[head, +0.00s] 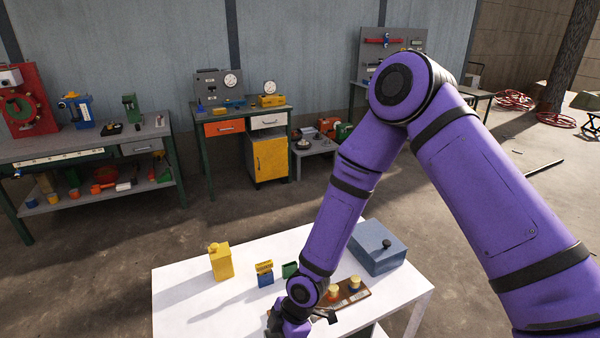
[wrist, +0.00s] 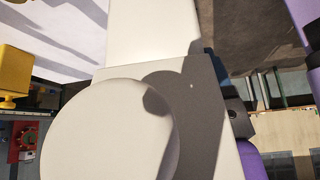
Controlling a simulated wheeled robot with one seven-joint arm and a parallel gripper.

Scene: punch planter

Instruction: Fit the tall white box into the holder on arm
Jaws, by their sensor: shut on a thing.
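The tall white box (wrist: 150,30) fills the middle of the wrist view, very close to the camera. It has a broad pale face and a large round white cap (wrist: 115,135), with a dark shadow across its right part. My gripper (head: 298,326) is low in the head view over the near part of the white table, and it is shut on the white box. The box does not show clearly in the head view. A dark bracket (wrist: 236,118) shows beside the box's right edge in the wrist view; I cannot tell whether it is the holder or touches the box.
The white table (head: 190,300) bears a yellow canister (head: 221,262), small yellow-blue (head: 265,274) and green (head: 290,269) blocks, a brown board (head: 345,298) with yellow-topped knobs, and a blue-grey box (head: 378,248). The table's left part is clear. Workbenches stand behind.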

